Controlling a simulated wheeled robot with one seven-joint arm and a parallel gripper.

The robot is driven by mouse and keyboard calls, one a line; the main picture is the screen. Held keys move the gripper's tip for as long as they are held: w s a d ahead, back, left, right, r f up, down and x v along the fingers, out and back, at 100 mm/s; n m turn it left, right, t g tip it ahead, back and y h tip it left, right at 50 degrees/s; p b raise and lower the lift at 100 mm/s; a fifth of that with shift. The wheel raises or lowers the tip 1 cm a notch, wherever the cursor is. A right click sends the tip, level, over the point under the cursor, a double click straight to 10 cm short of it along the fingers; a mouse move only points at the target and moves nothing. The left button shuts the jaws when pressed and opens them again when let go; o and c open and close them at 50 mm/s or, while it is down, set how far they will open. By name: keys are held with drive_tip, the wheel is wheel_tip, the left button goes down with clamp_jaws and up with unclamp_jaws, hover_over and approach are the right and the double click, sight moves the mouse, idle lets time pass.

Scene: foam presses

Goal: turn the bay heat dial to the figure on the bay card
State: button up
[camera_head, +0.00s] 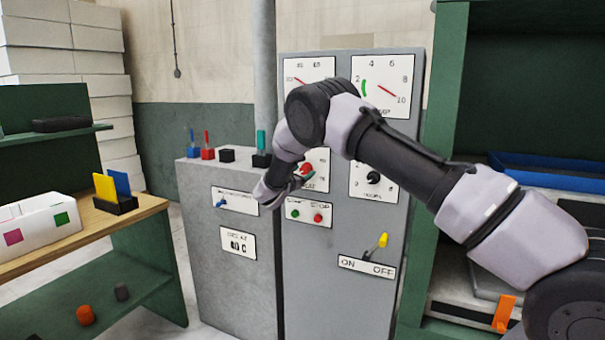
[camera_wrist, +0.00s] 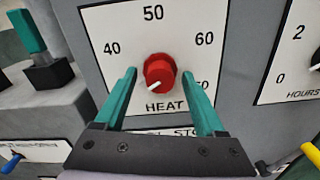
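The heat dial is a red knob (camera_wrist: 160,72) on a white HEAT plate marked 40, 50, 60 and a partly hidden figure at lower right. Its white pointer line points to the lower left, below the 40. In the head view the knob (camera_head: 307,169) is partly hidden by my arm. My gripper (camera_wrist: 158,75) is open, with one teal finger on each side of the knob and visible gaps to it. Its end (camera_head: 294,182) is at the panel in the head view.
An HOURS dial (camera_head: 373,178) is right of the heat dial. Start and stop buttons (camera_head: 308,212) and a yellow ON/OFF lever (camera_head: 382,241) sit below. Small levers (camera_head: 208,153) stand on the left cabinet. A bench (camera_head: 145,205) is at left.

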clamp_jaws()
drive_tip(key=shift+m, duration=0.4)
drive_tip(key=m, duration=0.5)
drive_tip(key=shift+a+m, duration=0.1)
drive_tip(key=shift+m, duration=0.2)
drive_tip(key=m, duration=0.5)
drive_tip(key=shift+m, duration=0.3)
drive_tip(key=shift+o, duration=0.6)
unclamp_jaws()
drive_tip(key=shift+s, duration=0.15)
